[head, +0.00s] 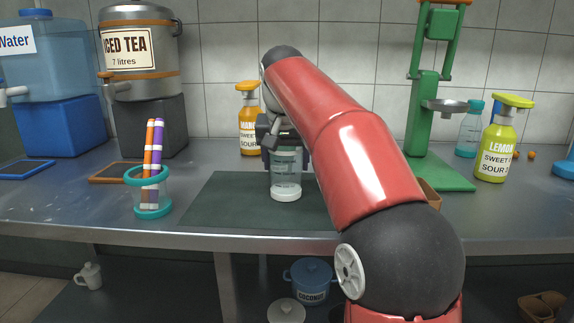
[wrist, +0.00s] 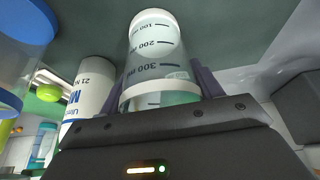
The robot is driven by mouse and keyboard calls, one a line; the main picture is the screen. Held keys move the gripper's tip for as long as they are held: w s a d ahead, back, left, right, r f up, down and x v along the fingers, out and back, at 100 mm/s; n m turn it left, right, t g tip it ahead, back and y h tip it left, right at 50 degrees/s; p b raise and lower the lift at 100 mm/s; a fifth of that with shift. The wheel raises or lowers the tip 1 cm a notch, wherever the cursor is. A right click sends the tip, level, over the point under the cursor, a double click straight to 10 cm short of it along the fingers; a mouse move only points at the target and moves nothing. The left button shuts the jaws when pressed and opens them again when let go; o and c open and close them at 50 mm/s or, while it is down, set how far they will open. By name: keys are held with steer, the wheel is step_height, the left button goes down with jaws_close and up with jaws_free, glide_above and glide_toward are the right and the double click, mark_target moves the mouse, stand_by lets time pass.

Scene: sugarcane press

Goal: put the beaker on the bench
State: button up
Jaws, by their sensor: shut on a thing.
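The clear beaker (head: 286,178) with a white base stands upright over the dark green mat (head: 225,205) on the metal bench (head: 95,219). My gripper (head: 284,148) is shut around its upper part. My red arm hides part of the bench to the right.
A teal cup with coloured sticks (head: 151,192) stands left of the mat. An orange bottle (head: 249,120) is behind the beaker. The mat's left part is clear.

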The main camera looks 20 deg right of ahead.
steer(key=shift+f, duration=0.15)
steer(key=o, duration=1)
steer(key=p+v, duration=0.4)
steer(key=v, duration=0.8)
steer(key=shift+r, duration=0.25)
